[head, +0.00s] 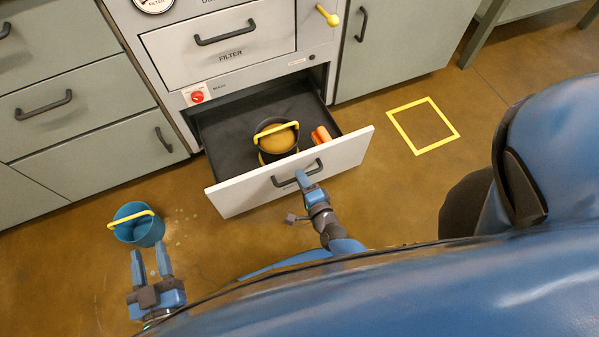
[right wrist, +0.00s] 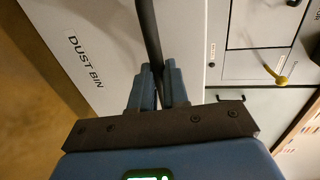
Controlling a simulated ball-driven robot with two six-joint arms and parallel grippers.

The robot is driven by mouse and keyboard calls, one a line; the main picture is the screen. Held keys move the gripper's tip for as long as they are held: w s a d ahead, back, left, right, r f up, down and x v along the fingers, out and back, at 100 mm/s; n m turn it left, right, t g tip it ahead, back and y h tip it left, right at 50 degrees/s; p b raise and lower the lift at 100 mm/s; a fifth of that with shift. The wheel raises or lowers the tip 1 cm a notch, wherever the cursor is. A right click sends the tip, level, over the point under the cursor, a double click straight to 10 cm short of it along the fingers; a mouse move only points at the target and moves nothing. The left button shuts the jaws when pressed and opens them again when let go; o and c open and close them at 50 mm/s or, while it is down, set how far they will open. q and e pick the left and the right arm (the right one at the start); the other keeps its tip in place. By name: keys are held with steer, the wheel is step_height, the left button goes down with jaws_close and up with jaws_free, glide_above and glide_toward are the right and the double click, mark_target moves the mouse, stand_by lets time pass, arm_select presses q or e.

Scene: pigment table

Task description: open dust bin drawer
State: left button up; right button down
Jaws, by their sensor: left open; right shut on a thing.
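The dust bin drawer (head: 345,150) stands pulled out at the bottom of the grey cabinet, with its dark tray in view. Its label reads "DUST BIN" in the right wrist view (right wrist: 86,62). My right gripper (head: 303,178) is shut on the drawer's dark bar handle (head: 284,182); the handle also runs between its fingers in the right wrist view (right wrist: 148,35). In the drawer are a dark bucket (head: 262,135) with a yellow handle and tan contents, and an orange item (head: 321,134). My left gripper (head: 150,258) is open and empty, just in front of the blue bucket.
The blue bucket (head: 143,232) with a yellow handle stands on the floor at left, with small pale specks beside it. A filter drawer (head: 218,58) above is shut. A red knob (head: 197,96) sits left of the opening. A yellow square (head: 408,121) marks clear floor at right.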

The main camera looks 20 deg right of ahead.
stand_by(0.3)
steer(key=c, duration=1.1)
jaws_free()
steer(key=shift+c, duration=0.2)
steer(key=shift+s, duration=0.1)
steer(key=p+v, duration=0.5)
steer(key=v, duration=0.5)
steer(key=shift+s, duration=0.3)
